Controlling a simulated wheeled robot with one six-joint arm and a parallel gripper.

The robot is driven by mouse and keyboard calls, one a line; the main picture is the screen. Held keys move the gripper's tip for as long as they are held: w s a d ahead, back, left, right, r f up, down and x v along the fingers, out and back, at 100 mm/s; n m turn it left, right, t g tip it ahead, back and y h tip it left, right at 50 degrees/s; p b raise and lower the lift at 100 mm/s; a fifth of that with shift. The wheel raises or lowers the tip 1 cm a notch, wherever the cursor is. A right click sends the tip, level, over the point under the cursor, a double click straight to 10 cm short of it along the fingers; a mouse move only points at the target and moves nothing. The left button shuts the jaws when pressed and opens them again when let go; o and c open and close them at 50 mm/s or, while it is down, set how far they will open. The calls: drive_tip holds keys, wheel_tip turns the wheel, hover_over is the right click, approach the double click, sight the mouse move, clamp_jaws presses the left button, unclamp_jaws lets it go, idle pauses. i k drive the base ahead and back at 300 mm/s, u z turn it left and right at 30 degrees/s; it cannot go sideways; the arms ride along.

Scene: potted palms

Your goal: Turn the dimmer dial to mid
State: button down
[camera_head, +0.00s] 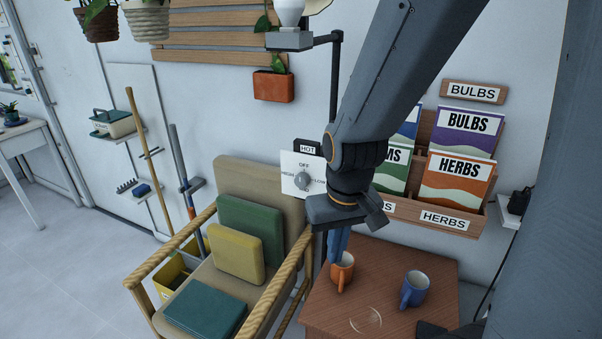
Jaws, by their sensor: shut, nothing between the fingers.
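The dimmer dial (303,181) is a grey round knob on a white wall plate (290,165), behind the bench. OFF is printed above the knob and LOW to its right; the word on the left is small and partly unclear. No word for mid is readable, and I cannot tell exactly where the knob points. My gripper (335,258) points down with its blue fingers shut and empty.
A small table (405,258) holds an orange mug (343,270) and a blue mug (415,288). A rope-armed bench (262,185) with cushions stands left. A black HOT-labelled box (307,147) sits above the plate, beside a lamp post (335,85). Seed packet racks (447,213) hang right.

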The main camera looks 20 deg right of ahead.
sight(302, 179)
drive_tip(key=k, duration=0.5)
drive_tip(key=u, duration=3.1)
drive_tip(key=i, duration=0.2)
drive_tip(key=z, duration=3.2)
